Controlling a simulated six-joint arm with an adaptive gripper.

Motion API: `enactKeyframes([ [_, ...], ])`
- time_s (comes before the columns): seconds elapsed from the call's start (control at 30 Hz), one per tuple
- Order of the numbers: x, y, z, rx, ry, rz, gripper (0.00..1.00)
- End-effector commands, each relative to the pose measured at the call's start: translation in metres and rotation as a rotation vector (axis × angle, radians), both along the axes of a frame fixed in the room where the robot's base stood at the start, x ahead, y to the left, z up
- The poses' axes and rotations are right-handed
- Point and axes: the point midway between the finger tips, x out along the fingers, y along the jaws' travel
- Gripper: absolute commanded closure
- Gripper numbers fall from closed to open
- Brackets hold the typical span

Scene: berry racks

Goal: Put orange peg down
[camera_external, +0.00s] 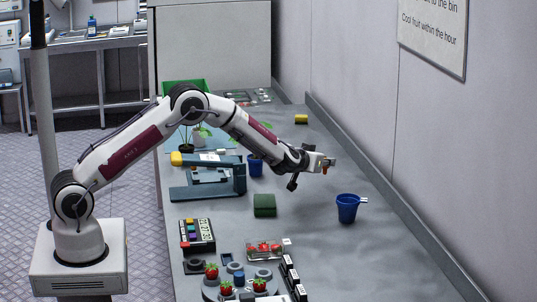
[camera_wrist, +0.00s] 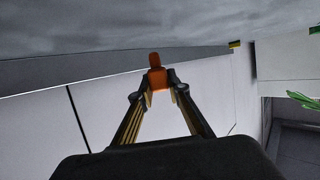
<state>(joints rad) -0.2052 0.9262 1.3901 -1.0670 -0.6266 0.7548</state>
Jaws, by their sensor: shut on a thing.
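The orange peg (camera_wrist: 155,62) is held between the fingertips of my gripper (camera_wrist: 158,82) in the wrist view, and its rounded end sticks out past them. The gripper is above the bench surface, between a blue cup near the arm and another blue cup to the lower right. Most of the peg is hidden by the fingers in the external view.
The grey bench (camera_external: 330,255) is clear around the right-hand blue cup (camera_external: 347,208). A green block (camera_external: 265,205) lies below the gripper. A blue stand (camera_external: 207,190), a keypad box (camera_external: 197,235) and a berry rack (camera_external: 240,283) stand to the left and front. A wall runs along the right.

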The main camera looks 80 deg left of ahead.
Motion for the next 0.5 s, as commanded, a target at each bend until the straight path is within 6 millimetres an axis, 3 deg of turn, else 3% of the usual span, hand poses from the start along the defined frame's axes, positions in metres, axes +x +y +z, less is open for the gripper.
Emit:
enactKeyframes([
  [0.5, -0.0001, -0.0001, -0.0105, 0.001, 0.002, -0.001, 0.92],
])
